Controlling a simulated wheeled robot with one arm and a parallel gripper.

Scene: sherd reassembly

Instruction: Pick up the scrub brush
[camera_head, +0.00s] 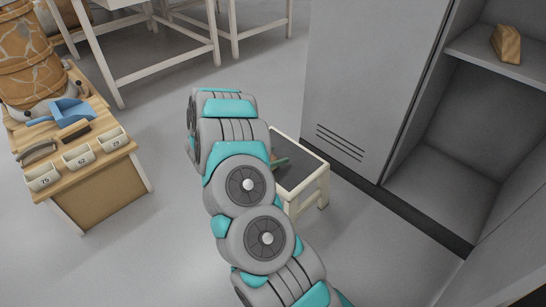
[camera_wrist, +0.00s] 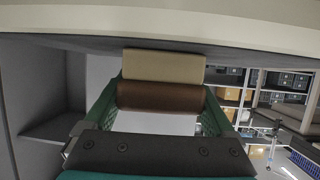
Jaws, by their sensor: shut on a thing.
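The scrub brush, with a brown block (camera_wrist: 160,98) and a band of pale tan bristles (camera_wrist: 163,66), sits between the two green fingers of my gripper (camera_wrist: 158,100) in the wrist view. The fingers press on its two ends, and my gripper is shut on it. In the head view my arm hides most of the gripper.
A grey cabinet (camera_head: 360,80) stands right of the stool, with a brown wedge-shaped piece (camera_head: 506,44) on its open shelf. At left, a wooden bench (camera_head: 105,185) holds a blue dustpan (camera_head: 70,110), a dark brown block (camera_head: 76,131) and numbered trays (camera_head: 78,158). Clear floor lies between.

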